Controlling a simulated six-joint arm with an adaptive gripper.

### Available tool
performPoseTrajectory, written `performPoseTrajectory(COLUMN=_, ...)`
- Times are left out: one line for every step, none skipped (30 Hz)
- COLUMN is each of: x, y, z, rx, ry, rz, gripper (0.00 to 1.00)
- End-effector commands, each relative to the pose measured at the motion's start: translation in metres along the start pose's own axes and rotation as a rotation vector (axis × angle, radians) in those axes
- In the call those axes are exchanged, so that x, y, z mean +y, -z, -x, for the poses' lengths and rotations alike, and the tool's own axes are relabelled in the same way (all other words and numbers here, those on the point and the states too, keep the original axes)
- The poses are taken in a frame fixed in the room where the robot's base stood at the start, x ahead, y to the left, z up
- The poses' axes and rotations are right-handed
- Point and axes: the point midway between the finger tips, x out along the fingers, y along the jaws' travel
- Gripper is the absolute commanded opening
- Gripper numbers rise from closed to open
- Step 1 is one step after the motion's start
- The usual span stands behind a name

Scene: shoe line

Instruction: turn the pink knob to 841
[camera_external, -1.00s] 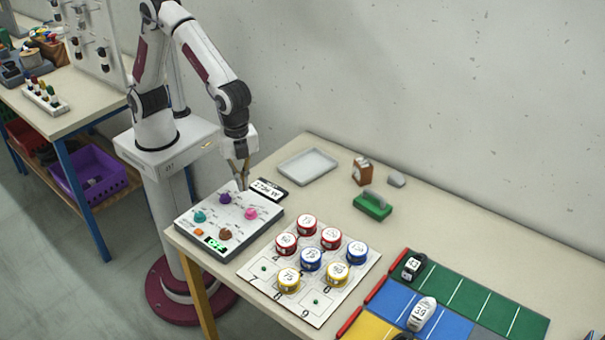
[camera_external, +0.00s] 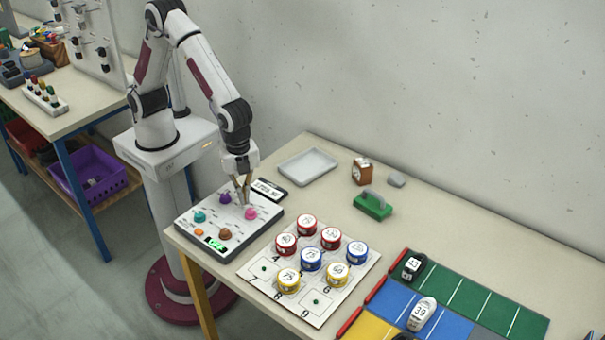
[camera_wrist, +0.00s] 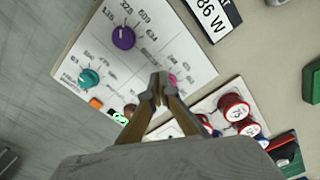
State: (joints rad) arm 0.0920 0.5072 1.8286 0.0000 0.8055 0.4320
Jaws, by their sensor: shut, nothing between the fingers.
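The pink knob (camera_external: 251,213) is on the right part of the white control panel (camera_external: 190,237). In the wrist view the pink knob (camera_wrist: 173,80) shows only in part, behind my fingertips. My gripper (camera_external: 244,202) is shut and empty, pointing down just above and beside the pink knob; I cannot tell whether it touches it. In the wrist view my gripper's fingertips (camera_wrist: 159,88) meet. The numbers around the pink knob are hidden or too small to read.
A purple knob (camera_wrist: 123,37), a teal knob (camera_wrist: 89,78), a brown knob (camera_external: 225,234) and an orange button (camera_external: 199,232) share the panel. A small green display (camera_external: 214,243) sits at its front. A board (camera_external: 256,281) with several coloured tins lies to the right. A black-and-white label plate (camera_external: 268,189) lies behind.

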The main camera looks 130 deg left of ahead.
Motion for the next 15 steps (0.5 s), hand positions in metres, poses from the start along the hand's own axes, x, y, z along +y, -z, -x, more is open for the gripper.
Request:
performPoseTrajectory(x=0.000, y=-0.001, z=-0.004, rx=-0.002, ry=-0.001, rz=0.000, gripper=0.00)
performPoseTrajectory(x=0.000, y=-0.001, z=-0.007, rx=-0.002, ry=-0.001, rz=0.000, gripper=0.00)
performPoseTrajectory(x=0.000, y=-0.001, z=-0.009, rx=-0.002, ry=-0.001, rz=0.000, gripper=0.00)
performPoseTrajectory(x=0.000, y=-0.001, z=-0.011, rx=-0.001, ry=-0.001, rz=0.000, gripper=0.00)
performPoseTrajectory(x=0.000, y=-0.001, z=-0.013, rx=-0.001, ry=-0.001, rz=0.000, gripper=0.00)
performPoseTrajectory(x=0.000, y=-0.001, z=-0.015, rx=-0.002, ry=-0.001, rz=0.000, gripper=0.00)
performPoseTrajectory(x=0.000, y=-0.001, z=-0.016, rx=-0.002, ry=-0.001, rz=0.000, gripper=0.00)
performPoseTrajectory(x=0.000, y=-0.001, z=-0.017, rx=-0.002, ry=-0.001, rz=0.000, gripper=0.00)
performPoseTrajectory(x=0.000, y=-0.001, z=-0.018, rx=-0.002, ry=-0.001, rz=0.000, gripper=0.00)
performPoseTrajectory(x=0.000, y=-0.001, z=-0.018, rx=-0.002, ry=-0.001, rz=0.000, gripper=0.00)
performPoseTrajectory(x=0.000, y=-0.001, z=-0.019, rx=-0.001, ry=-0.001, rz=0.000, gripper=0.00)
performPoseTrajectory(x=0.000, y=-0.001, z=-0.019, rx=-0.001, ry=0.000, rz=0.000, gripper=0.00)
performPoseTrajectory(x=0.000, y=-0.001, z=-0.019, rx=-0.001, ry=0.000, rz=0.000, gripper=0.00)
performPoseTrajectory(x=0.000, y=-0.001, z=-0.019, rx=-0.001, ry=0.000, rz=0.000, gripper=0.00)
performPoseTrajectory(x=0.000, y=-0.001, z=-0.019, rx=0.000, ry=0.000, rz=0.000, gripper=0.00)
